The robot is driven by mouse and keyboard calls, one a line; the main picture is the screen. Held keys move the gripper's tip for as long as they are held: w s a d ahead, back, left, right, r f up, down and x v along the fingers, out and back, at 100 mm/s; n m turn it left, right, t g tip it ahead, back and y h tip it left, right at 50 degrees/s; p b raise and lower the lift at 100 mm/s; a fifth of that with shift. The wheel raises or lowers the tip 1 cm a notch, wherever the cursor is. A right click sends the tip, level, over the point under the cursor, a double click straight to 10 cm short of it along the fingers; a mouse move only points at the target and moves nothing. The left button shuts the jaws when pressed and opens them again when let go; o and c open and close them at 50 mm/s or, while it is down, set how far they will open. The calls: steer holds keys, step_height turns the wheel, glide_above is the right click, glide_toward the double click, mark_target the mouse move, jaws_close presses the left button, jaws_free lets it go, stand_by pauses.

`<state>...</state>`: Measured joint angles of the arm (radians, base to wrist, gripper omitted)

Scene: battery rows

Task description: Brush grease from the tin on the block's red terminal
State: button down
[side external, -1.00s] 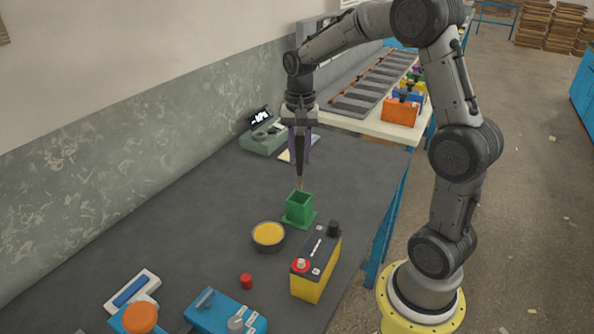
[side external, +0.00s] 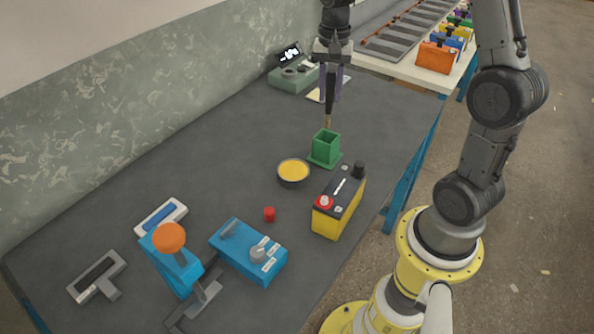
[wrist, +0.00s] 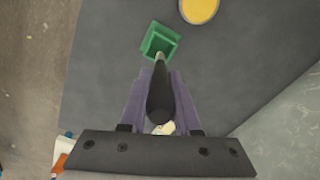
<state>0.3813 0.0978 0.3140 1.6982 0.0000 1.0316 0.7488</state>
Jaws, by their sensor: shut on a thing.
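My gripper (side external: 330,98) is shut on an upright brush (side external: 328,121) above the green square holder (side external: 325,149). The brush's dark handle (wrist: 160,100) lies between the purple fingers in the wrist view. Its tip is at the holder's opening; I cannot tell whether it is just inside or just above. The round tin (side external: 293,181) of yellow grease stands left of the holder and also shows in the wrist view (wrist: 199,9). The yellow-and-black block (side external: 339,207) stands nearer the camera, with its red terminal (side external: 324,202) at the near end and a black terminal (side external: 359,169) at the far end.
A small red cap (side external: 269,214) lies left of the block. A blue box with a knob (side external: 248,251) and a blue tool with an orange ball (side external: 170,238) stand in front. A green meter (side external: 294,74) is at the back. The dark bench is clear left of the tin.

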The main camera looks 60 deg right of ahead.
stand_by(0.3)
steer(key=shift+m, duration=0.4)
steer(key=w+a, duration=0.2)
steer(key=a, duration=1)
step_height(320, 180, down, 6)
steer(key=shift+w+d+n, duration=0.2)
steer(key=shift+n, duration=0.2)
steer(key=shift+f, duration=0.75)
stand_by(1.2)
step_height(320, 180, up, 7)
stand_by(0.9)
stand_by(0.4)
